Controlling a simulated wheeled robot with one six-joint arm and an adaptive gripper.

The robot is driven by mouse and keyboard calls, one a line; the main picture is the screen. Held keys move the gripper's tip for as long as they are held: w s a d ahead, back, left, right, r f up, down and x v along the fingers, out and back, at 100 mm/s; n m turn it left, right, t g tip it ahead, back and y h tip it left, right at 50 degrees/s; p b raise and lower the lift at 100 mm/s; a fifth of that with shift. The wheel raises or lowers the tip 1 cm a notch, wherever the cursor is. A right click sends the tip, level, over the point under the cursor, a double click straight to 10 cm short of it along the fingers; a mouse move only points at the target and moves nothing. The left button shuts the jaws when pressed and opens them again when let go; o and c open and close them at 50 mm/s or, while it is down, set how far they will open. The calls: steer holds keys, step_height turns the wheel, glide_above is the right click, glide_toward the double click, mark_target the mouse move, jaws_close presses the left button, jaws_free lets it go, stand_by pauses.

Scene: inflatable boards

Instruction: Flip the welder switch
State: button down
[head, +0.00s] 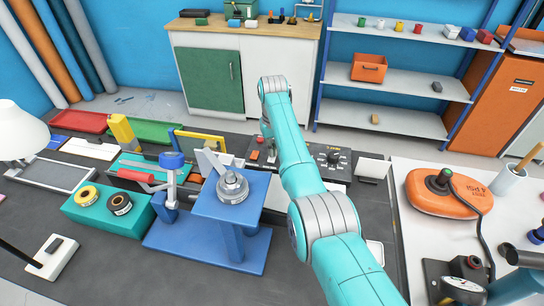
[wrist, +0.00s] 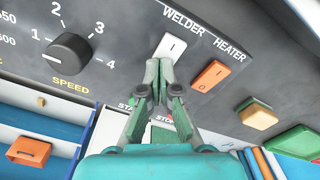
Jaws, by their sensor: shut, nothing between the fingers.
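The welder switch (wrist: 170,46) is a white rocker under the label WELDER on a dark control panel (wrist: 120,50), in the wrist view. My gripper (wrist: 158,66) is shut and empty, its fingertips at the near edge of the white rocker. I cannot tell whether they touch it. An orange heater switch (wrist: 210,76) sits just right of it, under the label HEATER. In the head view the control panel (head: 330,160) lies on the dark bench, partly hidden by my arm; the welder switch cannot be made out there.
In the head view a blue stand (head: 228,210) is left of my arm, and an orange device (head: 445,192) is right.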

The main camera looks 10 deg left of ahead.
steer(key=shift+r, duration=3.45)
steer(key=shift+w, duration=0.1)
